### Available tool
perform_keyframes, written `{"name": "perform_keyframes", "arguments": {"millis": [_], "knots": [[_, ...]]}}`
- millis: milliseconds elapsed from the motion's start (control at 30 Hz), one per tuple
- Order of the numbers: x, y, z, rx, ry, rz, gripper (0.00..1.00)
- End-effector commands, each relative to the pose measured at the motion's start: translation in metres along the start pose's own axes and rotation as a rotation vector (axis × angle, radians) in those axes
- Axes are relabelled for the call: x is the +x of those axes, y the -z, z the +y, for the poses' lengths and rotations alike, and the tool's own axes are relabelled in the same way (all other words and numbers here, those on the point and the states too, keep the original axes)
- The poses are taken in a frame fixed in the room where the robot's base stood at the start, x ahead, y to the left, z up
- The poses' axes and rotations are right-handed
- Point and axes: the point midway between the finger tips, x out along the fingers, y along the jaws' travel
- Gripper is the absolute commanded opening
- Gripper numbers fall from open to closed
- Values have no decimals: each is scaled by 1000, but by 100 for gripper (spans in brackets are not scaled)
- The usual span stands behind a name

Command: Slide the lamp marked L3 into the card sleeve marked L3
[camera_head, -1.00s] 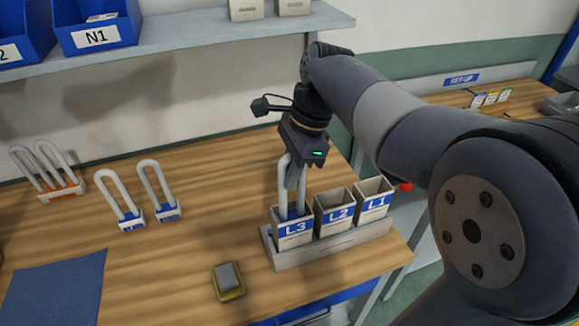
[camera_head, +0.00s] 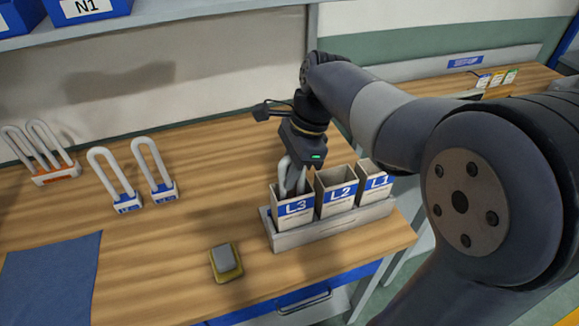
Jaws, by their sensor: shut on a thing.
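The lamp (camera_head: 284,170) is a white bent tube, and its lower part is inside the open card sleeve marked L3 (camera_head: 295,212). The sleeve hides its base and any mark on it. My gripper (camera_head: 296,184) points down over this sleeve, shut on the lamp, with its fingertips at or just below the sleeve's rim. The sleeve stands upright at the left end of a grey rack (camera_head: 330,228).
Sleeves marked L2 (camera_head: 337,192) and L1 (camera_head: 375,182) stand open to the right. Two blue-based lamps (camera_head: 127,200) and an orange-based lamp group (camera_head: 55,172) stand left. A yellow-grey block (camera_head: 226,262) and blue cloth (camera_head: 50,280) lie in front.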

Motion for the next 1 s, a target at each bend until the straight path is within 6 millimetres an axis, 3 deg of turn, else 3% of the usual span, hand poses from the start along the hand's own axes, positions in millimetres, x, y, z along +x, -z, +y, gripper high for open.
{"name": "perform_keyframes", "arguments": {"millis": [400, 900, 933, 1000], "knots": [[26, 8, 0, 1, 1, 0, 0], [30, 9, 0, 0, 1, 0, 0], [30, 9, 0, 0, 1, 0, 18], [30, 9, 0, 0, 1, 0, 23]]}}
